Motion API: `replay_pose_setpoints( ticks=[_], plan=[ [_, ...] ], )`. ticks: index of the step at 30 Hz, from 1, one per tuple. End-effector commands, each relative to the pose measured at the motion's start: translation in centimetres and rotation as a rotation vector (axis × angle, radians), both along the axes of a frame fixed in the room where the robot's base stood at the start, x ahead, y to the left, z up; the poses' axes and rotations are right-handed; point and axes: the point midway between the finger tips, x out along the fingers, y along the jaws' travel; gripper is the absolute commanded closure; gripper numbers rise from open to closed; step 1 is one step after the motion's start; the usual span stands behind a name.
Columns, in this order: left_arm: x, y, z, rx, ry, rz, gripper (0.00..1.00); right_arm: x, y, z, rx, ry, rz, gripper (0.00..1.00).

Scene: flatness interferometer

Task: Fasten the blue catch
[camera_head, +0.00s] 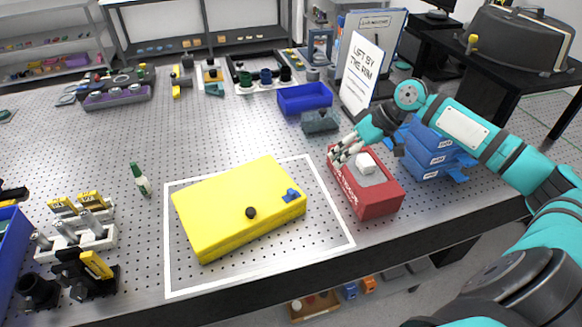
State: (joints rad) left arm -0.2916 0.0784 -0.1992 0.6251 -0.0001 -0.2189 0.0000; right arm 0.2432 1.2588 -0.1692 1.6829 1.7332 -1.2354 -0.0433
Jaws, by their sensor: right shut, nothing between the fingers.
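A yellow case (225,205) lies closed on the perforated table inside a white outlined area. A small blue catch (291,195) sits at its right end, and a black knob (251,212) is on its near part. I cannot tell from this view whether the catch is engaged. My right gripper (338,156) is shut and empty, above the far left end of a red box, to the right of the yellow case and apart from the catch. My left gripper is not in view.
Blue stacked trays (428,150) are behind my right arm. A blue bin (304,98) and sign (359,72) stand farther back.

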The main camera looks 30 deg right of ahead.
Motion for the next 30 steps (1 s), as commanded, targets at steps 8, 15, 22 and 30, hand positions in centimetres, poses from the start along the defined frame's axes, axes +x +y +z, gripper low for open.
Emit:
replay_pose_setpoints(
  ticks=[8,15,22,30],
  plan=[
    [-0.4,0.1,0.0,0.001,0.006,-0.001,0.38,0.2,-0.4,0.6,0.01,-0.006,-0.011,1.0],
    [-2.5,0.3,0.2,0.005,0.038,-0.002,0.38,0.4,0.0,0.2,0.011,-0.006,-0.011,1.0],
    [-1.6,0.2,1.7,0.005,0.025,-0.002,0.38,1.8,1.9,-2.6,0.015,-0.005,-0.01,1.0],
    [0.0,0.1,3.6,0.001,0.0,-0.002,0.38,3.9,4.7,-7.2,0.013,-0.005,-0.01,1.0]
  ],
)
